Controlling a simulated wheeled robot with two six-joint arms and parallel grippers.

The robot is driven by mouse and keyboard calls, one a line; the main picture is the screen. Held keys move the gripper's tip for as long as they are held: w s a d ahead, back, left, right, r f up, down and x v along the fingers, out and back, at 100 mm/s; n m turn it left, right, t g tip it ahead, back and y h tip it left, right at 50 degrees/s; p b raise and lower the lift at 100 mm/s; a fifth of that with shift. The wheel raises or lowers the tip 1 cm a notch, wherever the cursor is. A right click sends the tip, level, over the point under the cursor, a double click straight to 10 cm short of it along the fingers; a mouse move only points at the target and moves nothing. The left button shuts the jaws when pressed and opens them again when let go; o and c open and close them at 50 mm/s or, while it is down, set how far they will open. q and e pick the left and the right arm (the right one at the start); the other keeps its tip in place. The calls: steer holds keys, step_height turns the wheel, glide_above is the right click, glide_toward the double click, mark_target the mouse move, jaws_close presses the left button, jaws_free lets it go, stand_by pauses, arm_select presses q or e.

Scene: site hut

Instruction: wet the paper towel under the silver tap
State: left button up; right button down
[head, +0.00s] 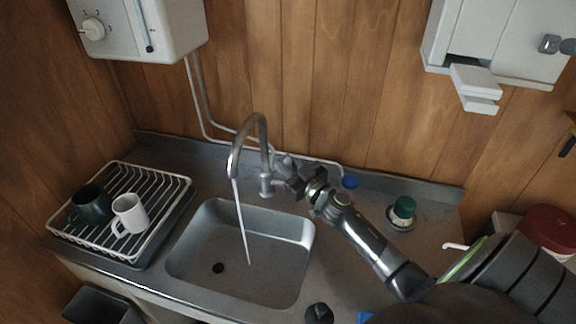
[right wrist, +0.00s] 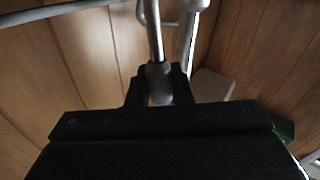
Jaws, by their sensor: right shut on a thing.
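The silver tap (head: 262,135) stands behind the sink, its tall spout curving over the basin. A thin stream of water (head: 241,225) runs from the spout into the sink (head: 298,278). My right gripper (head: 284,170) is at the tap's side and shut on the tap lever. In the right wrist view the metal lever (right wrist: 156,50) runs down between the dark fingers (right wrist: 160,88). The white towel dispenser (head: 505,45) hangs on the wall at upper right, with a white folded piece, perhaps the paper towel (head: 474,88), below it. My left gripper is out of view.
A white dish rack (head: 165,182) with a dark mug (head: 91,203) and a white mug (head: 129,214) stands left of the sink. A white heater box (head: 150,25) hangs at upper left.

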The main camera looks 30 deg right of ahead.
steer(key=c, duration=1.3)
jaws_free()
steer(key=shift+s, duration=0.1)
steer(key=shift+s+f, duration=0.15)
steer(key=shift+s, duration=0.15)
steer(key=s+d+f+b, duration=0.1)
steer(key=s+b, duration=1.1)
steer(key=s, duration=0.4)
steer(key=shift+s+d, duration=0.2)
steer(key=shift+s, duration=0.05)
steer(key=shift+r, duration=0.1)
